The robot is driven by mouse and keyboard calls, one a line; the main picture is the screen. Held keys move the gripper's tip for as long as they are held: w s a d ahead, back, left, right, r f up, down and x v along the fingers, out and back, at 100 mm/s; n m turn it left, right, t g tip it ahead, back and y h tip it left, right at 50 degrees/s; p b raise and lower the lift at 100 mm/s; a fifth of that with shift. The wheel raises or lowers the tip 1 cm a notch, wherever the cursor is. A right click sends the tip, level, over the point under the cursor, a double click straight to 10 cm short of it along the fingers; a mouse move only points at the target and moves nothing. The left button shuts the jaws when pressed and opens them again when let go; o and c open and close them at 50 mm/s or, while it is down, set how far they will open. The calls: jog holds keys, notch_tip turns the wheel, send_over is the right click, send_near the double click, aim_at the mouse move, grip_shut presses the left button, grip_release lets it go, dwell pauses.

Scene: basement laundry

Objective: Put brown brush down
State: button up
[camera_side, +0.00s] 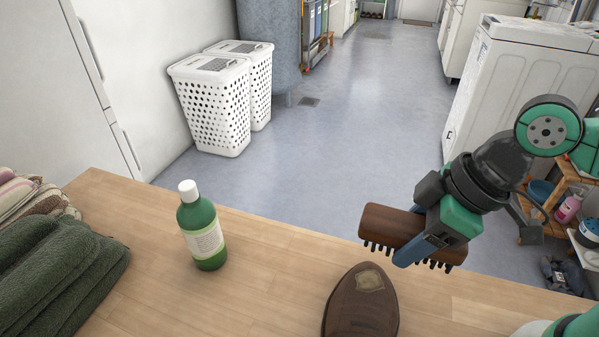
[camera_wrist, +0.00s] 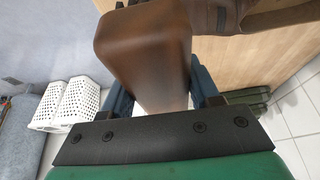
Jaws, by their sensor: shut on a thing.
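The brown brush (camera_side: 384,222) has a wooden back and dark bristle tufts pointing down. My gripper (camera_side: 420,245) is shut on its middle and holds it near the far edge of the wooden table (camera_side: 260,285). The brush looks raised above the table, but the exact gap is hard to tell. In the wrist view the brush (camera_wrist: 145,50) fills the space between the two blue fingers (camera_wrist: 160,95).
A brown shoe (camera_side: 362,305) stands on the table close in front of the brush. A green bottle (camera_side: 203,235) with a white cap stands to the left. Folded green towels (camera_side: 60,275) lie at far left. Bare table lies between bottle and shoe.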

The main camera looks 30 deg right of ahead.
jog(key=w+a+r+n+g+y, duration=0.1)
jog(key=w+a+r+n, duration=0.15)
jog(key=a, duration=0.25)
jog(key=w+a+r+n+g, duration=0.1)
jog(key=a+r+n, duration=0.25)
jog(key=a, duration=0.25)
jog(key=r+n+g, duration=0.1)
jog(key=n, duration=0.3)
send_over(229, 333)
jog(key=s, duration=0.1)
jog(key=shift+y, duration=0.3)
notch_tip(229, 333, down, 19)
jog(key=shift+s+d+r, duration=0.1)
jog(key=shift+f, duration=0.25)
jog(key=o, duration=1.1)
